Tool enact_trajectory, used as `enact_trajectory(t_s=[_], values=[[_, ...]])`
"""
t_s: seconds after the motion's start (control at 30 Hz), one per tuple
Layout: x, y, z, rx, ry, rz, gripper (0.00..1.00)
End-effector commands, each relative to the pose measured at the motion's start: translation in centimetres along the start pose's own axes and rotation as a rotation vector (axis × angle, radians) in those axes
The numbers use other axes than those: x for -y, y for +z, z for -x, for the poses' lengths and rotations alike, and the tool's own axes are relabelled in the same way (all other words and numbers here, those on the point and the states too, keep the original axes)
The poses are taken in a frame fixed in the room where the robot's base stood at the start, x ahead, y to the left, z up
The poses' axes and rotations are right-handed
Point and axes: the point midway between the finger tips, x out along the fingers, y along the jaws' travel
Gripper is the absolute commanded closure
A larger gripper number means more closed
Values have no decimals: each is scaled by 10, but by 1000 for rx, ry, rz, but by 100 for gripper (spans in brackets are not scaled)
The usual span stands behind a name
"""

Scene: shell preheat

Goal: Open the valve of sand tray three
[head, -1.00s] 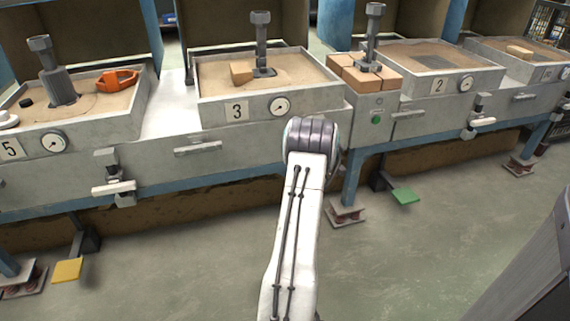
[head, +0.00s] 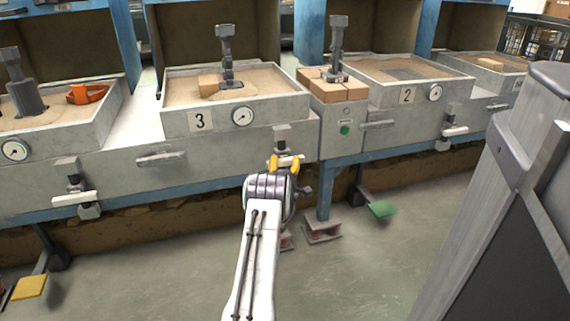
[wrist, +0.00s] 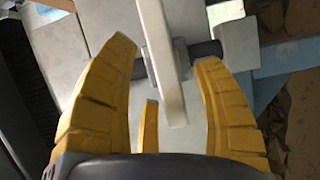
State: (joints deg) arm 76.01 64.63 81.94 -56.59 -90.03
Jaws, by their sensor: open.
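Sand tray three (head: 160,124) is a grey, sand-filled tray with a "3" plate and a gauge on its front. Its valve (head: 282,133) sits low on the cabinet front, to the right below the tray. My gripper (head: 285,161) is open at the valve, its yellow fingers partly hiding it. In the wrist view, the pale bar handle (wrist: 163,85) runs lengthwise between the spread fingers of my gripper (wrist: 168,60), with a gap on each side. A dark rod crosses behind the handle.
Similar valves are at the left (head: 76,195) and under tray two (head: 453,133). A green pedal (head: 382,209) and a yellow pedal (head: 30,287) are near the floor. A grey panel fills the right side.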

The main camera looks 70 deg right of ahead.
Motion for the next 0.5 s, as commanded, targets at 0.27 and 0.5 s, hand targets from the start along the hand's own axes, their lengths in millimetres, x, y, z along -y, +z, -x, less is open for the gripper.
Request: enact_trajectory(t_s=[0.27,0.5], values=[[1,0,-21,0,1,-1,39],[0,0,-28,0,0,-1,39]])
